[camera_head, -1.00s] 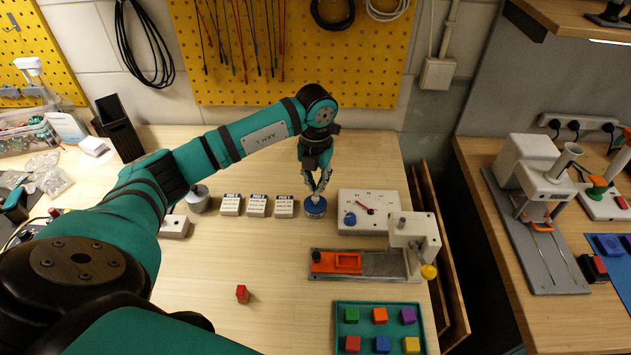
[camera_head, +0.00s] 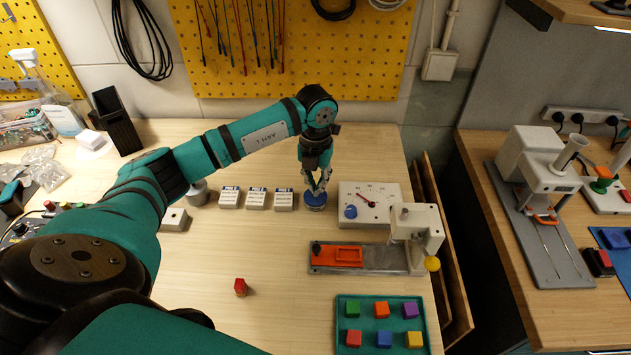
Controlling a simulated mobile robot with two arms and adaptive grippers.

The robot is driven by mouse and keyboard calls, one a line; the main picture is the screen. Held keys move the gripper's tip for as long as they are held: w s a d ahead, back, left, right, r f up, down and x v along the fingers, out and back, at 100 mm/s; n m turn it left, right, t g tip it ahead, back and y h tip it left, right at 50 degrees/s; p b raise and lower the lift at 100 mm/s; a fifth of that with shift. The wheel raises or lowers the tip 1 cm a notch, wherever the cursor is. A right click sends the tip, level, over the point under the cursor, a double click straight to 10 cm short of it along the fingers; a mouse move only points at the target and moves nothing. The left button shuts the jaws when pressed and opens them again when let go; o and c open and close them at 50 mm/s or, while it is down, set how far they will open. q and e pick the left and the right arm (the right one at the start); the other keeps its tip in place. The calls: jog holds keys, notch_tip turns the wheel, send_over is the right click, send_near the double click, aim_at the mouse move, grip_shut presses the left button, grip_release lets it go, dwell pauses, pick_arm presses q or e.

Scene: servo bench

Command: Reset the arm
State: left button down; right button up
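My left gripper (camera_head: 316,188) hangs down at the back of the bench, with my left arm reaching in from the left. Its two fingers stand apart, with their tips right at the top of a round blue-topped piece (camera_head: 315,202). I cannot tell whether the tips touch it. The piece stands upright on the bench, just left of a white dial box (camera_head: 384,195) with a red needle and a blue knob. My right gripper is not in view.
A white press (camera_head: 424,222) with an orange-topped slide stands right of centre. A green tray (camera_head: 343,322) holds several coloured blocks at the front. White labelled boxes (camera_head: 256,202) stand left of the gripper.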

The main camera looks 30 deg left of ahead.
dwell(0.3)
pick_arm(q)
jog(key=shift+r+p, duration=2.3)
jog(key=shift+r, duration=1.25)
jog(key=shift+f, duration=0.1)
